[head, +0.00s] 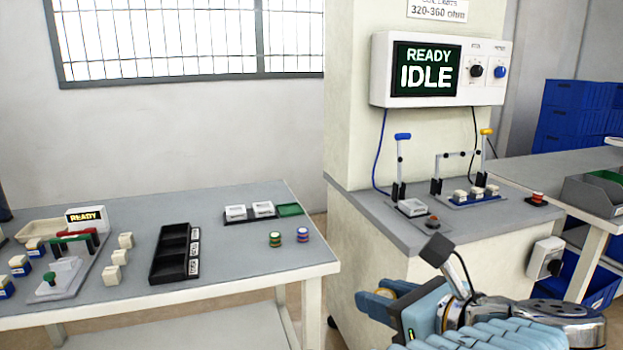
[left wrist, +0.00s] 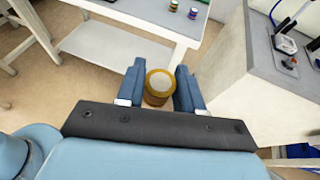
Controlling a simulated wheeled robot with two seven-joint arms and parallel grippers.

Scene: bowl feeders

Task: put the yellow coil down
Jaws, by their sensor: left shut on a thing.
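The yellow coil (left wrist: 159,84) is a short brownish-yellow cylinder with a pale round top. It sits between the two blue fingers of my left gripper (left wrist: 160,90), which is shut on it. In the head view my left gripper (head: 384,305) is at the lower right, in front of the cabinet, and a bit of the yellow coil (head: 385,293) shows between the fingers. The coil is held in the air over the floor, to the right of the table (head: 225,289). My right gripper is not in view.
A green-banded coil (head: 275,239) and a purple-banded coil (head: 302,234) stand near the table's right end. A black compartment tray (head: 172,254) lies left. Bare tabletop lies between.

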